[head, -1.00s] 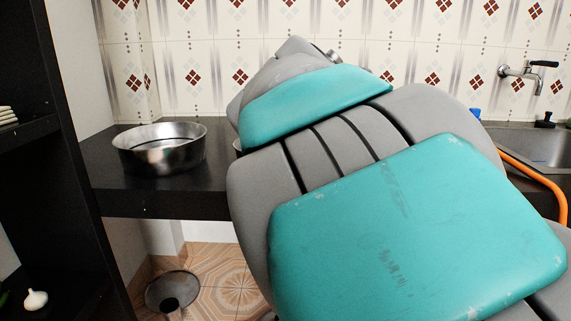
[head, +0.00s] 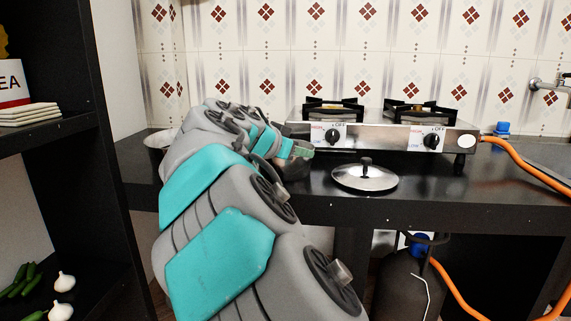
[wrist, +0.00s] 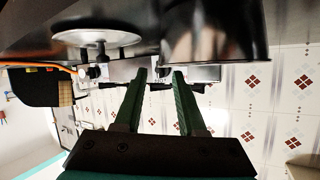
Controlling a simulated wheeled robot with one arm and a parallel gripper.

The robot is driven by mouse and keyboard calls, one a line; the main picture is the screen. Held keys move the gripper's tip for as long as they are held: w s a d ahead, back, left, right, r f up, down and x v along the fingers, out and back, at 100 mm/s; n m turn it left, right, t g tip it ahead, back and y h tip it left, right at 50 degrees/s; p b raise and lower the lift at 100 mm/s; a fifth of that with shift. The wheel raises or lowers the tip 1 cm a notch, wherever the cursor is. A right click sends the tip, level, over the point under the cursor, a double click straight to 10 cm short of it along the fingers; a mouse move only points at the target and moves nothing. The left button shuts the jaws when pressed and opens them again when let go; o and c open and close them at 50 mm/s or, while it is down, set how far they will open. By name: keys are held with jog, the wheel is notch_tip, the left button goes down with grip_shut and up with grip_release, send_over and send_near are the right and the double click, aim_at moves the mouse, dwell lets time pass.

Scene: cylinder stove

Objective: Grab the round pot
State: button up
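A round metal pot (head: 294,168) stands on the black counter in the head view, mostly hidden behind my arm and gripper. In the wrist view its shiny curved side (wrist: 216,38) fills the top, right of centre. My gripper (wrist: 160,73) is open, with two green fingers spread apart and nothing visible between them. In the head view my gripper (head: 298,150) is at the pot, overlapping its upper part. I cannot tell whether it touches the pot. A wide metal bowl (head: 157,139) shows partly at the left behind my arm.
A pot lid (head: 365,177) lies on the counter to the right of the pot. A two-burner stove (head: 385,137) stands behind. An orange hose (head: 520,160) runs to a gas cylinder (head: 408,285) below. A black shelf (head: 100,160) stands at the left.

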jog(key=x, duration=0.4)
jog(key=shift+w+f+p, duration=0.3)
jog(key=shift+w+p, duration=0.05)
jog(key=shift+p, duration=0.05)
grip_shut()
dwell(1.0)
